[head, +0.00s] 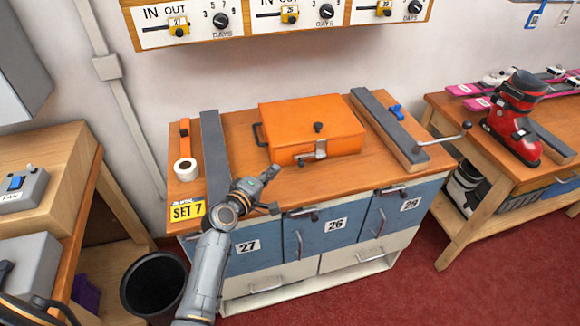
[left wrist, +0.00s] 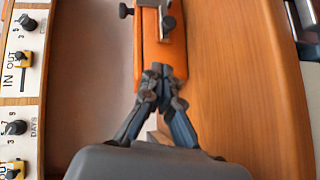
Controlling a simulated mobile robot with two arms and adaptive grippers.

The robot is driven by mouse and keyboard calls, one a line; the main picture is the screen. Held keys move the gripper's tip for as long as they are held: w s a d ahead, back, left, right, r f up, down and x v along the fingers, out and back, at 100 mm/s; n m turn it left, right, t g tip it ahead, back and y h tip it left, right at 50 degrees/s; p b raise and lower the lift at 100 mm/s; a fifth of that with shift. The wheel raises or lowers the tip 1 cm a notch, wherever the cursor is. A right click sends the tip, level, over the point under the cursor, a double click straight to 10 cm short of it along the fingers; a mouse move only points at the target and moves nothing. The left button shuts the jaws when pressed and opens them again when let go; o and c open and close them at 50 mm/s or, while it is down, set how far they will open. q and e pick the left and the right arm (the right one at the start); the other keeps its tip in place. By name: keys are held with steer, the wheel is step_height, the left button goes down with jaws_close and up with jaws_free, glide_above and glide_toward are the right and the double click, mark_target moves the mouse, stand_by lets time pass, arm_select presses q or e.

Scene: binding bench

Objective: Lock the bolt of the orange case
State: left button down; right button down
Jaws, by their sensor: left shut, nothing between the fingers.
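The orange case (head: 310,118) sits closed on the wooden bench between two dark grey rails. A metal bolt (head: 318,152) with a dark knob is on its front face, toward the right of the middle. My left gripper (head: 274,172) is shut and empty, just in front of the case's left front corner and left of the bolt. In the left wrist view the shut fingertips (left wrist: 160,72) overlap the near end of the orange case (left wrist: 165,50). The bolt (left wrist: 150,4) is at the top edge, partly cut off. My right gripper is out of view.
Grey rails (head: 215,155) (head: 390,130) flank the case. A white tape roll (head: 186,169) lies at the left, and a crank handle (head: 445,138) sticks out at the right. Blue drawers (head: 335,230) are below the bench edge. The benchtop right of my gripper is clear.

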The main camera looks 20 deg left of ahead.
mark_target(311, 157)
arm_select(q)
steer(key=w+d, duration=0.1)
steer(key=w, duration=0.1)
steer(key=w+d+f, duration=0.1)
steer(key=w+d, duration=0.1)
steer(key=shift+f+p, duration=0.1)
steer(key=shift+p, duration=0.2)
steer(key=shift+w+d+f, duration=0.2)
steer(key=shift+w+d, duration=0.1)
steer(key=shift+d, duration=0.05)
steer(key=w+d, duration=0.2)
steer(key=d, duration=0.1)
steer(key=shift+w+d, duration=0.1)
steer(key=shift+d, duration=0.15)
steer(key=shift+a+r, duration=0.1)
